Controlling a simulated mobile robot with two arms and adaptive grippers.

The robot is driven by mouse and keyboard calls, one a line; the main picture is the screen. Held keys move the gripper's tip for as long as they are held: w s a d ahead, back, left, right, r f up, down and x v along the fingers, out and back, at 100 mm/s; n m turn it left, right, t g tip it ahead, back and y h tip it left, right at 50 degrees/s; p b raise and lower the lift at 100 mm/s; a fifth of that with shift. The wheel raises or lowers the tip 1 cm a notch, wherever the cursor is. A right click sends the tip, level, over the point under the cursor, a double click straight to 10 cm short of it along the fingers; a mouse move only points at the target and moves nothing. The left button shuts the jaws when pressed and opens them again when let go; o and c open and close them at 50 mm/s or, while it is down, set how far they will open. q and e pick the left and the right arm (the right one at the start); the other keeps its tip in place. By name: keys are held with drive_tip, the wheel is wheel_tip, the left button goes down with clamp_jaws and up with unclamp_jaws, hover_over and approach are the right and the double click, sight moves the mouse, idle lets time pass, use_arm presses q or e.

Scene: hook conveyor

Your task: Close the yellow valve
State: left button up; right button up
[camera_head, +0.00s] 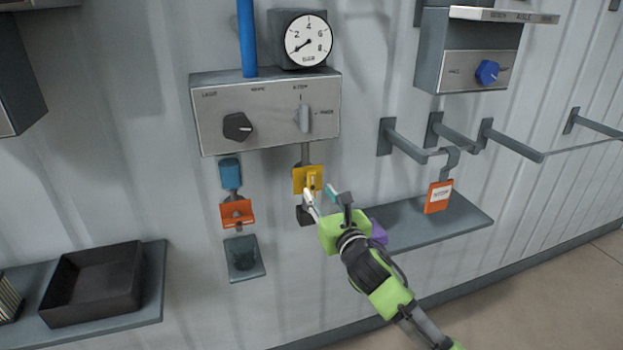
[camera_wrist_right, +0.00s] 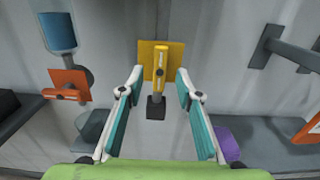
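The yellow valve (camera_head: 300,179) is on the wall below the grey control panel. In the right wrist view, the yellow valve (camera_wrist_right: 174,49) has a square plate and a yellow lever standing vertically, with a dark outlet below it. My right gripper (camera_head: 319,193) is close in front of the valve. In the wrist view, my right gripper (camera_wrist_right: 159,82) is open, with one finger on each side of the lever and visible gaps between them. I cannot tell how far the fingertips are from the wall. My left gripper is not in view.
An orange valve (camera_head: 237,213) with a blue cylinder above is to the left. A grey cup holder (camera_head: 244,258) is below it. A shelf (camera_head: 450,222) with a purple object (camera_head: 379,232) is to the right, under wall hooks (camera_head: 408,147) and a hanging orange tag (camera_head: 438,197).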

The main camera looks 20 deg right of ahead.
sight(313, 184)
drive_tip(key=shift+w+a+p, duration=0.1)
drive_tip(key=shift+w+p, duration=0.55)
drive_tip(key=shift+w, duration=2.9)
clamp_jaws()
